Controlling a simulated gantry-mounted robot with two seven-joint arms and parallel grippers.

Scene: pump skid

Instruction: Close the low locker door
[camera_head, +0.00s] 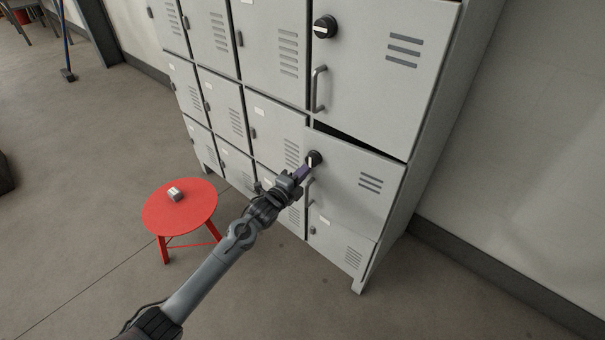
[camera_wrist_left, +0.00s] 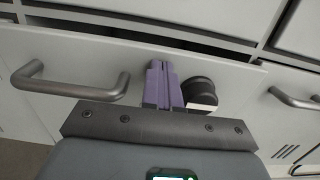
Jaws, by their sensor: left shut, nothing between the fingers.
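The low locker door (camera_head: 345,185) is a pale grey panel with vent slots. It stands slightly ajar, with a dark wedge-shaped gap (camera_head: 345,138) along its top edge. It carries a black round knob (camera_head: 313,158) and a bar handle (camera_head: 309,188). My left gripper (camera_head: 304,171) is at the door's left side, just below the knob. In the left wrist view, its purple fingers (camera_wrist_left: 161,84) are together and empty, between the handle (camera_wrist_left: 72,88) and the knob (camera_wrist_left: 199,93). The fingertips are close to the door face; I cannot tell if they touch it.
The locker door above (camera_head: 380,70) is shut, with its own handle (camera_head: 319,90). A red round stool (camera_head: 180,218) with a small pale block (camera_head: 175,194) stands left of my left arm. Bare floor (camera_head: 330,300) lies in front of the lockers.

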